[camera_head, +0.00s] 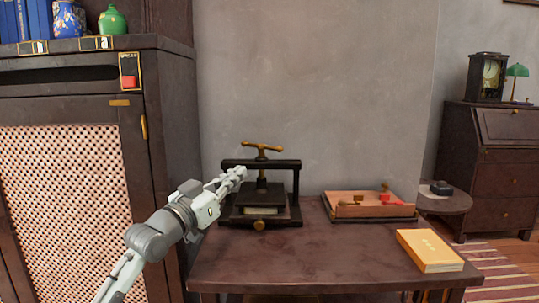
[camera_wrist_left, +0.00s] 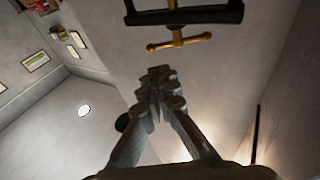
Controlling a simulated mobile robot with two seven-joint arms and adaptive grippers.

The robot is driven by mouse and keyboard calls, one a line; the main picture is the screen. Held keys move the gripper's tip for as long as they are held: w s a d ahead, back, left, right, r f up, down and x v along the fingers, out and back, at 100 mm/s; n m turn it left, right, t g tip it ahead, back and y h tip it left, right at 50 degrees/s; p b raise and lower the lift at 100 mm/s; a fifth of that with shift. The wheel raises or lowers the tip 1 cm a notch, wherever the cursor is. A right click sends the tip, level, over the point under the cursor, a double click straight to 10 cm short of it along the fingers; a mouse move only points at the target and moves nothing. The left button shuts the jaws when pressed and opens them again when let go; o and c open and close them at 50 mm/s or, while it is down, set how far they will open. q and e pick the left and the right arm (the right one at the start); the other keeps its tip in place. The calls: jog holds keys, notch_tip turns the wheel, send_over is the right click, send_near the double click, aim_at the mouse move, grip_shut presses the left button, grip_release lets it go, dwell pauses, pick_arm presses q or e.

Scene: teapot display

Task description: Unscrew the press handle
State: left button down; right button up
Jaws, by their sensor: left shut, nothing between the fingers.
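The press handle (camera_head: 262,147) is a brass T-bar on top of the black book press (camera_head: 295,180), which stands at the back left of the table. A pale block lies under its platen. In the left wrist view the handle (camera_wrist_left: 179,42) shows beyond my fingertips, apart from them, with the press's dark crossbar (camera_wrist_left: 190,15) behind it. My left gripper (camera_head: 240,172) is shut and empty, in front of the press on its left side, lower than the handle in the picture. It also shows in the left wrist view (camera_wrist_left: 157,77). My right gripper is in neither view.
A wooden tray (camera_head: 340,210) with small red and brass items lies right of the press. A yellow book (camera_head: 430,250) lies at the table's right front. The table (camera_head: 300,265) is clear at the front. A tall dark cabinet (camera_head: 170,120) stands close on the left.

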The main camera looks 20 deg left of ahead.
aim_at(272, 149)
pick_arm(q)
jog(key=x, duration=1.2)
jog(key=shift+w, duration=0.15)
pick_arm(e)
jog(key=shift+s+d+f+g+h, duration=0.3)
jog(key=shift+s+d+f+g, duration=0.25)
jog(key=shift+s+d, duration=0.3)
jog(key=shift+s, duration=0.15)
